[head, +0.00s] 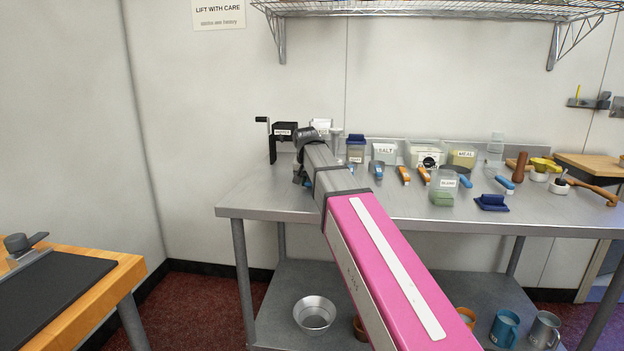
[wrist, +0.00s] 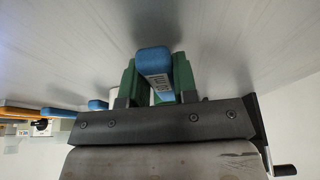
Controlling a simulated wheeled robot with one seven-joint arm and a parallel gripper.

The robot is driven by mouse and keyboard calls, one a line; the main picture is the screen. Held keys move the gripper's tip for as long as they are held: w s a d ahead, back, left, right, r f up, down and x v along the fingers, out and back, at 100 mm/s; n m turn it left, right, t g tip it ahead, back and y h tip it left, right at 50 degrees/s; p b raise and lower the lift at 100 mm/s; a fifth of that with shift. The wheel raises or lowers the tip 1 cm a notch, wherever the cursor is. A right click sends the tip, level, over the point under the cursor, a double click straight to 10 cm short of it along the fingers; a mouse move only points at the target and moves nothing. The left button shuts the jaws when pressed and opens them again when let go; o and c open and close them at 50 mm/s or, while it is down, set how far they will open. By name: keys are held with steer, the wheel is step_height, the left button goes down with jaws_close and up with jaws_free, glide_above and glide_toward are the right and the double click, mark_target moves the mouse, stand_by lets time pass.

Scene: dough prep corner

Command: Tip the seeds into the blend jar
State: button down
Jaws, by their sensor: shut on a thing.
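The jar labelled BLEND (head: 443,183) stands upright on the steel bench in the head view, clear walled with something greenish in its lower part. My gripper (wrist: 154,72) has green fingers and is shut on a blue handle (wrist: 153,60) with a pale label, in the wrist view. What that handle belongs to is hidden, and I see no seeds on it. In the head view my arm reaches to the bench's left part, away to the left of the jar, and hides most of my gripper and what it holds.
The steel bench (head: 285,201) carries a blue-lidded jar (head: 356,148), a SALT container (head: 384,153), a MEAL container (head: 462,158) and several scoops. A dark blue object (head: 491,202) lies right of the BLEND jar. A black cranked device (head: 284,131) stands at the back left.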

steer(key=shift+r, duration=0.1)
steer(key=shift+r, duration=3.9)
